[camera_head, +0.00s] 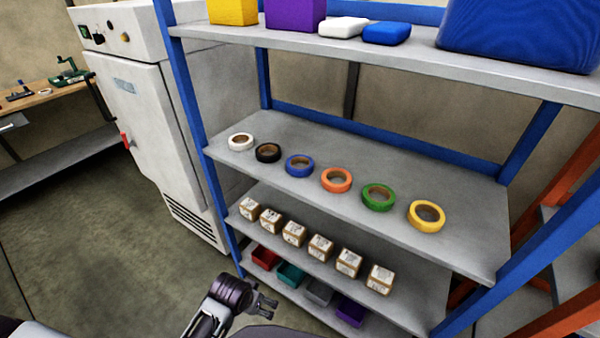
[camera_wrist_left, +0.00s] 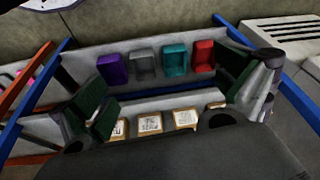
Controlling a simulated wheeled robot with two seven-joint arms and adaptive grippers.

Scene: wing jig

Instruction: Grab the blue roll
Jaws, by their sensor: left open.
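The blue roll (camera_head: 300,173) lies flat on the middle shelf (camera_head: 425,177), third from the left in a row of rolls. The black roll (camera_head: 267,158) is to its left and the orange roll (camera_head: 336,187) to its right, with gaps between. My left gripper (camera_head: 266,303) is open and empty, low in front of the rack and well below the blue roll. Its spread fingers also show in the left wrist view (camera_wrist_left: 172,98), facing the lower shelves. The blue roll is not in the left wrist view. My right gripper is not in view.
White (camera_head: 240,148), green (camera_head: 377,205) and yellow (camera_head: 426,226) rolls share the shelf. Small boxes (camera_head: 294,234) stand one shelf below, with coloured bins (camera_head: 291,274) under them. A blue rack post (camera_head: 197,150) borders the left. The upper shelf (camera_head: 380,48) overhangs.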

